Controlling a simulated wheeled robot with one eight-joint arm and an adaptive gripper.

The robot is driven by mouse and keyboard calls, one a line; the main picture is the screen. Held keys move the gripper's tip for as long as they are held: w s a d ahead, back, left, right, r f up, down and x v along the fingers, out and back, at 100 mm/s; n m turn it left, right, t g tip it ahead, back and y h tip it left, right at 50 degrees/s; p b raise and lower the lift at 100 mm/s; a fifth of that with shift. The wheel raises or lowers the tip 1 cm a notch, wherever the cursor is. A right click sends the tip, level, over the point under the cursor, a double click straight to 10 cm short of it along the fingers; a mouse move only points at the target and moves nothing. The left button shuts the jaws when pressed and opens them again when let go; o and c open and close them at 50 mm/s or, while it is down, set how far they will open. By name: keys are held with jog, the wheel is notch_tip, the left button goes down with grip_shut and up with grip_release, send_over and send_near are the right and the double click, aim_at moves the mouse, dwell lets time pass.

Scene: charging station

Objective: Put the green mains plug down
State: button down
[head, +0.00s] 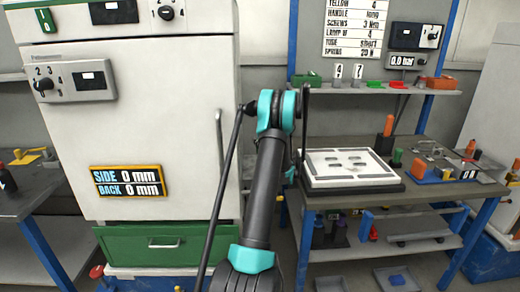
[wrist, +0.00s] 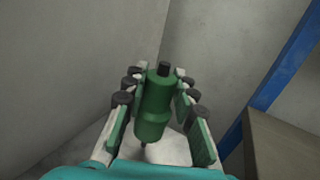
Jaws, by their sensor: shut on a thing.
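In the wrist view the green mains plug (wrist: 153,110) is a green cylinder with a dark tip. It is between the fingers of my gripper (wrist: 160,92), which is shut on it. The plug is held clear of any surface that I can see, with grey wall or floor behind it. In the head view my dark and teal arm rises in the middle, in front of the cabinet's right edge. The gripper's fingers and the plug cannot be made out there.
A white cabinet (head: 145,130) with a green drawer (head: 150,245) stands at the left. A workbench (head: 440,187) at the right carries a white panel (head: 348,165) and several small tools. A shelf (head: 375,90) above it holds small coloured items. A side table (head: 30,190) is at the far left.

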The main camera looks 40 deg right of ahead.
jog(key=shift+f, duration=1.95)
jog(key=c, duration=1.2)
grip_release()
jog(key=shift+f, duration=0.1)
jog(key=shift+s, duration=0.15)
jog(key=s, duration=0.7)
jog(key=shift+s+a, duration=0.1)
jog(key=shift+a, duration=0.2)
jog(key=shift+r, duration=0.2)
